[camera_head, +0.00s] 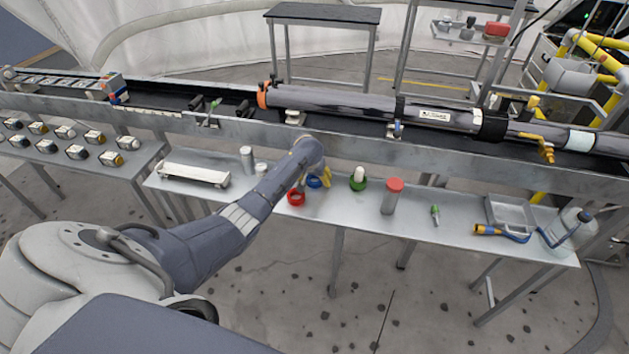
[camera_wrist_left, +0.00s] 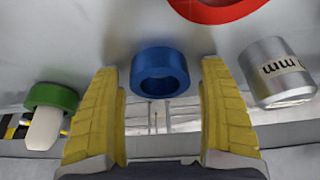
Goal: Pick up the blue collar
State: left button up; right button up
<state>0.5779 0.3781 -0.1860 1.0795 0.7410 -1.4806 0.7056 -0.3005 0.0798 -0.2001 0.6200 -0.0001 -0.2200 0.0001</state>
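The blue collar (camera_wrist_left: 159,73) is a short ring that sits on the metal table, centred between my left gripper's fingers in the left wrist view. In the head view the blue collar (camera_head: 314,182) shows partly behind my left gripper (camera_head: 327,178). My left gripper has yellow ribbed fingers and is open (camera_wrist_left: 160,115), with one finger to each side of the collar and visible gaps between. The collar lies a little beyond the fingertips. My right gripper is in neither view.
A red collar (camera_head: 296,198) lies close beside the blue one. A green collar (camera_head: 358,184) with a white piece stands to the right, and a red-capped cylinder (camera_head: 392,196) beyond it. A silver can (camera_wrist_left: 278,72) is near in the wrist view. The long rail (camera_head: 400,150) runs behind the table.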

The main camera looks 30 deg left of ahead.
pick_arm(q)
jog(key=c, duration=1.2)
jog(key=shift+o, duration=0.2)
